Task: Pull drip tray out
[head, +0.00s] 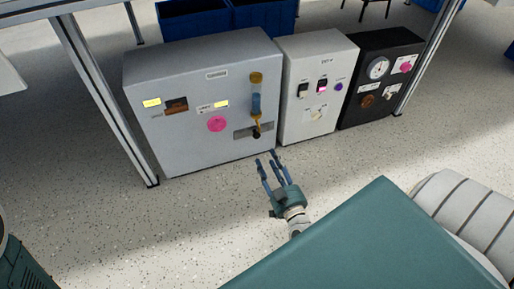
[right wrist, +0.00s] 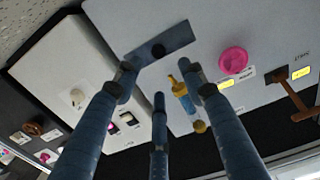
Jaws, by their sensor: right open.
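The large light grey cabinet (head: 200,108) stands on the floor at centre left. Low on its front right is a flat grey plate with a dark round knob (head: 256,133), which looks like the drip tray front. The right wrist view shows this plate (right wrist: 175,40), turned over, just beyond my fingertips. My right gripper (head: 270,158) is open and empty, its fingers spread towards the plate but apart from it in the head view. In the right wrist view, the fingers (right wrist: 162,85) frame the plate and partly overlap it; contact is unclear. My left gripper is out of view.
Above the plate is a yellow and blue cylinder (head: 256,95); a pink knob (head: 217,124) is left of it. A white cabinet (head: 314,75) and a black cabinet (head: 380,75) stand to the right. A metal frame leg (head: 100,95) stands left. The floor in front is clear.

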